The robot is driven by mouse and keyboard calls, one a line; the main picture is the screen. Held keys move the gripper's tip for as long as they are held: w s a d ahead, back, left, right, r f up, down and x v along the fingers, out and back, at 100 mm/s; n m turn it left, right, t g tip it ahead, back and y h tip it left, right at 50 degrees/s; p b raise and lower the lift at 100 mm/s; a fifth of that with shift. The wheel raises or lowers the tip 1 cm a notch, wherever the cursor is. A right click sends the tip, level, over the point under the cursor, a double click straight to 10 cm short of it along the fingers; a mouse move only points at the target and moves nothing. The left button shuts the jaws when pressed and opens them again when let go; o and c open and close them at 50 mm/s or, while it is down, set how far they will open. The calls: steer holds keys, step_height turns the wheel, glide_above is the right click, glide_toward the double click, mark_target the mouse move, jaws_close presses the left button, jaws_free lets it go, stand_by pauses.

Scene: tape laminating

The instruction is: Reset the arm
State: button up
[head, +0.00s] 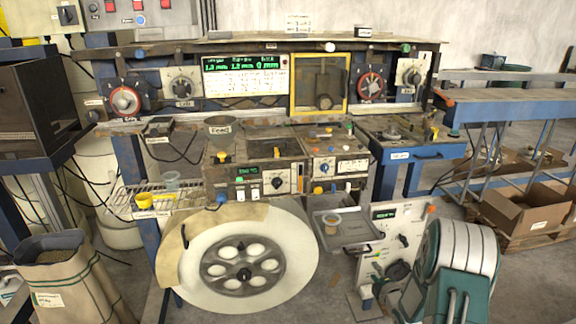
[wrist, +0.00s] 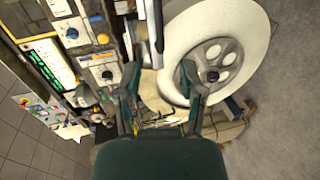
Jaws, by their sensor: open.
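My gripper (wrist: 160,88) is open in the wrist view, its two dark fingers apart with nothing between them. Beyond the fingers is the large pale tape reel (wrist: 215,60), with a grey spoked hub. In the head view the reel (head: 298,268) hangs upright on the front of the laminating machine (head: 255,178). My arm (head: 462,258) shows folded at the lower right, its white and teal links beside the small control panel (head: 403,226). My gripper's fingers cannot be made out clearly there.
A metal tray (head: 345,228) holds a small cup. A wire shelf with a yellow cup (head: 144,200) is at left. A paper sack (head: 70,285) stands at lower left. Cardboard boxes (head: 525,210) lie under the conveyor (head: 515,108) at right.

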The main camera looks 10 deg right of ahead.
steer(key=s+a+r+m+g+h, duration=0.1)
steer(key=s+a+r+m+g, duration=0.25)
steer(key=r, duration=0.75)
steer(key=s+a+r+m+g+h, duration=0.1)
steer(key=s+a+r+m, duration=0.2)
steer(key=a+r+m, duration=0.5)
steer(key=s+a+r+m+g+y, duration=0.1)
steer(key=s+a+r+m+g, duration=0.1)
steer(key=s, duration=1.1)
steer(key=s+a+r+m+g, duration=0.3)
steer(key=s+a+r, duration=0.3)
steer(key=s, duration=0.8)
steer(key=shift+a+r+m+y, duration=0.25)
steer(key=shift+a+m+y, duration=0.15)
steer(key=shift+a+m, duration=0.4)
